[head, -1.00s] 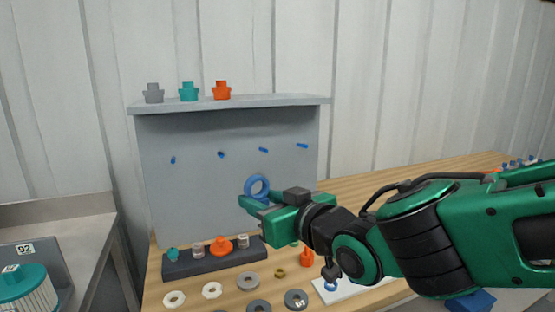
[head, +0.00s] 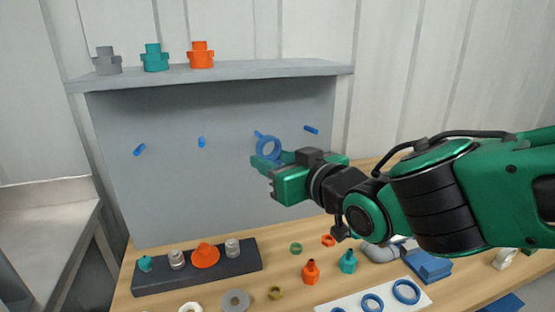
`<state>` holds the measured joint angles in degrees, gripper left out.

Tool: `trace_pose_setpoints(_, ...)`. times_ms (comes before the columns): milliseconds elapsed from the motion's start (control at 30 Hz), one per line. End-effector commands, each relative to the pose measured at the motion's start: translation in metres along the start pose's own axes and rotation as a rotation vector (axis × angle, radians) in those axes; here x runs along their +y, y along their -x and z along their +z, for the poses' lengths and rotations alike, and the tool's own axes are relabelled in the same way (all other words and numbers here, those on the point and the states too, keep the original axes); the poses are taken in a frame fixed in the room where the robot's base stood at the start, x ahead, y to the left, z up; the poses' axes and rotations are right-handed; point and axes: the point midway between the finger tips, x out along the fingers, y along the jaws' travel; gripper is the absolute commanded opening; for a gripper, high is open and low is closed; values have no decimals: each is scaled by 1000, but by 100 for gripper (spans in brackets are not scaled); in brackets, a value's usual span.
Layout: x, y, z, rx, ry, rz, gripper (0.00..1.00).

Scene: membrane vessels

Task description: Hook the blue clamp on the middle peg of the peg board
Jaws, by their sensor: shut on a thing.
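The blue clamp (head: 260,149) is a ring held upright in my gripper (head: 268,164), which is shut on its lower part. The grey peg board (head: 225,190) stands upright at the back of the bench. It bears several short blue pegs in a row: a far-left peg (head: 139,150), a peg right of it (head: 201,142), a peg at the clamp's upper left edge (head: 258,134), and a far-right peg (head: 311,129). The clamp partly covers the third peg from the left. I cannot tell whether that peg is inside the ring or behind it.
A shelf (head: 220,74) on top of the board bears grey, teal and orange fittings. A dark rack (head: 215,274) with small parts stands below the board. Loose rings and fittings lie on the wooden bench, and a white mat (head: 385,303) bears blue rings at the front.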

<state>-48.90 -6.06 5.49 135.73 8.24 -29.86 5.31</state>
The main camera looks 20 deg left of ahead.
Motion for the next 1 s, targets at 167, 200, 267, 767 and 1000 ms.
trace_pose_setpoints(167, 5, -9, 0, -1, -1, 3, 5)
trace_pose_setpoints(200, 6, -10, 0, -1, -1, 4, 5)
trace_pose_setpoints(267, 8, -13, 0, -1, -2, 6, 5)
trace_pose_setpoints(767, 17, -37, -2, 0, -2, 9, 5)
trace_pose_setpoints(1000, 20, -49, -3, 0, -2, 9, 5)
